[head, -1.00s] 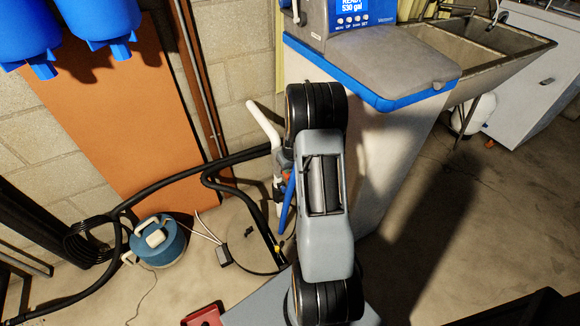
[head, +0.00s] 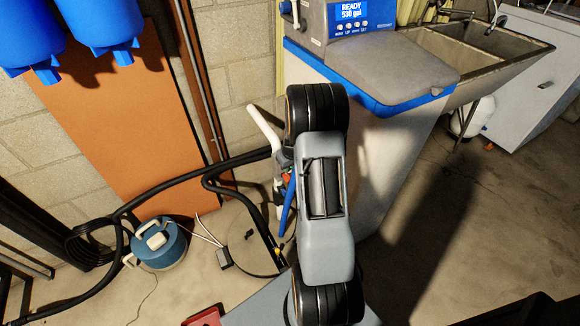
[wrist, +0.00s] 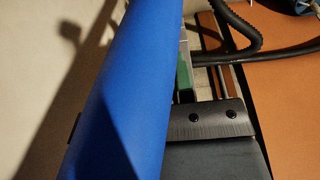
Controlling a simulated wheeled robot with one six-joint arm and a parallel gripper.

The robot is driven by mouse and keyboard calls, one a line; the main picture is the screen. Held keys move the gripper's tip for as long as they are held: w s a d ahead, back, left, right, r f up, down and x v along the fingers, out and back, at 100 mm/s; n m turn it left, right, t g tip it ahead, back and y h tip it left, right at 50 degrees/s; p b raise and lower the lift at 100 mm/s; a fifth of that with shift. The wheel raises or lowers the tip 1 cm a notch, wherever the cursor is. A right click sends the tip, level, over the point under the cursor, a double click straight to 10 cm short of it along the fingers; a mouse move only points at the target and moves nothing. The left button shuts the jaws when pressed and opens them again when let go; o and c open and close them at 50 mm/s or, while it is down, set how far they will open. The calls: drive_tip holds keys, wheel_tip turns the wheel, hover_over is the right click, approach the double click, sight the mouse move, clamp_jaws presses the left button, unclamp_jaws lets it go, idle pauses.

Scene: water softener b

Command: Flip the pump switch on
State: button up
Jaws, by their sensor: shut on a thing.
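A long blue bar (wrist: 125,95) fills the middle of the wrist view, running from top to bottom. My gripper (wrist: 130,125) is shut on it. One dark finger with two screws shows to the bar's right, and the other is almost wholly hidden behind it. In the head view a blue bar (head: 287,206) shows beside my arm, which hides most of my gripper. A round blue pump-like unit (head: 160,250) with a pale handle stands on the floor at the lower left. A small dark box (head: 224,258) on a cord lies right of it. I cannot make out which part is the pump switch.
The water softener (head: 400,85) with a blue trim stands right behind my arm, its display reading READY 530 gal. Black hoses (head: 190,176) run along the orange panel (head: 125,130). Blue filter housings (head: 30,35) hang at the upper left.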

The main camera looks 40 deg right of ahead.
drive_tip(key=shift+w+r, duration=0.1)
drive_tip(key=shift+r, duration=0.05)
drive_tip(key=shift+r, duration=0.2)
clamp_jaws()
drive_tip(key=shift+c, duration=0.6)
unclamp_jaws()
drive_tip(key=o, duration=0.5)
drive_tip(key=p+v, duration=0.3)
drive_tip(key=v, duration=1)
drive_tip(key=shift+r, duration=0.35)
